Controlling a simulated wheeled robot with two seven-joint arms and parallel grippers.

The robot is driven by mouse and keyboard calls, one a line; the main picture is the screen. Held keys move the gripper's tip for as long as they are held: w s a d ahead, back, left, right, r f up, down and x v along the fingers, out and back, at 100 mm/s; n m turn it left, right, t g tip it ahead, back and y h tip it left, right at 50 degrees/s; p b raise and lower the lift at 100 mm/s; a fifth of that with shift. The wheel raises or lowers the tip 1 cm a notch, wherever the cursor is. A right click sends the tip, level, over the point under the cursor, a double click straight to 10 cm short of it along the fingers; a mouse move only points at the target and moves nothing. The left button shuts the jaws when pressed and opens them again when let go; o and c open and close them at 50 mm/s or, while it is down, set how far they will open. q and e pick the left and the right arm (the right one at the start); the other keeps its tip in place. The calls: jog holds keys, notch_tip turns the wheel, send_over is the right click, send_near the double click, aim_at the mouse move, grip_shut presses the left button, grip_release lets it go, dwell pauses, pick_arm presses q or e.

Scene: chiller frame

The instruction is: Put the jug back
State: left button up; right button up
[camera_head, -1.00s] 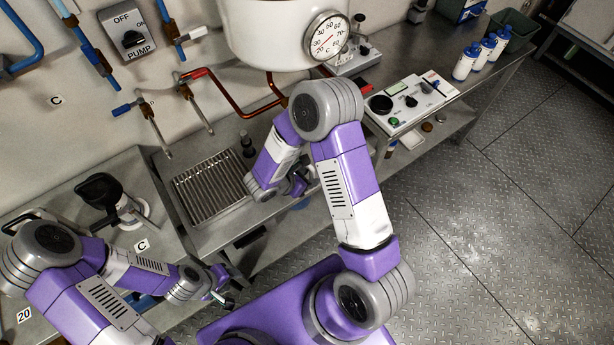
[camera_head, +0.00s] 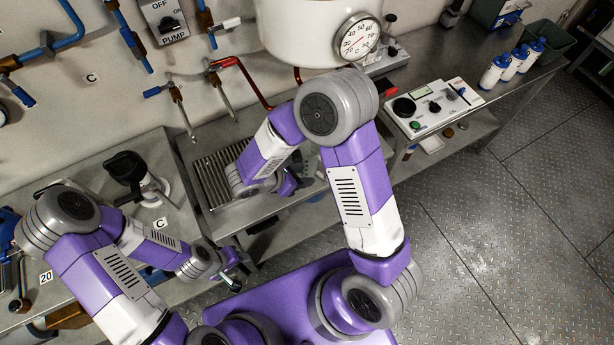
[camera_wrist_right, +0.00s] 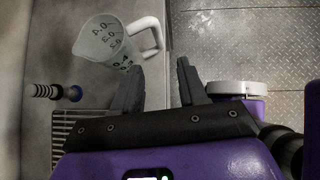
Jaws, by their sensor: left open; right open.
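The jug (camera_wrist_right: 106,44) is a pale translucent measuring jug with dark markings and a white handle (camera_wrist_right: 149,36). In the right wrist view it stands on a grey metal counter, just beyond my right gripper. In the head view it is mostly hidden by my right arm. My right gripper (camera_wrist_right: 157,75) is open and empty, its fingers apart, with the handle ahead of the gap. In the head view my right gripper (camera_head: 292,183) is at the counter's front, right of the grate. My left gripper (camera_head: 234,262) is open and empty, in front of the left counter.
A slatted grate (camera_head: 211,182) lies left of my right gripper. A blue-and-black cylindrical item (camera_wrist_right: 57,92) is left of the jug. A white tank (camera_head: 310,35) with a dial hangs above. A control box (camera_head: 432,107) and several bottles (camera_head: 515,62) stand right. A black-topped device (camera_head: 130,170) is on the left counter.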

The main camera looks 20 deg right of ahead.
jog(key=s+a+f+m+g+y, duration=0.5)
jog(key=s+a+f+m+y, duration=0.4)
jog(key=s+f+m+y, duration=0.5)
jog(key=w+d+f+m+t, duration=0.1)
jog(key=m, duration=0.2)
jog(key=w+d+f+m+t, duration=0.1)
jog(key=m, duration=0.2)
jog(key=w+d+f+m+t+h, duration=0.1)
jog(key=m, duration=0.2)
jog(key=shift+w+f+t, duration=0.1)
jog(key=shift+f+t, duration=0.25)
jog(key=shift+t, duration=0.05)
jog(key=shift+a, duration=0.1)
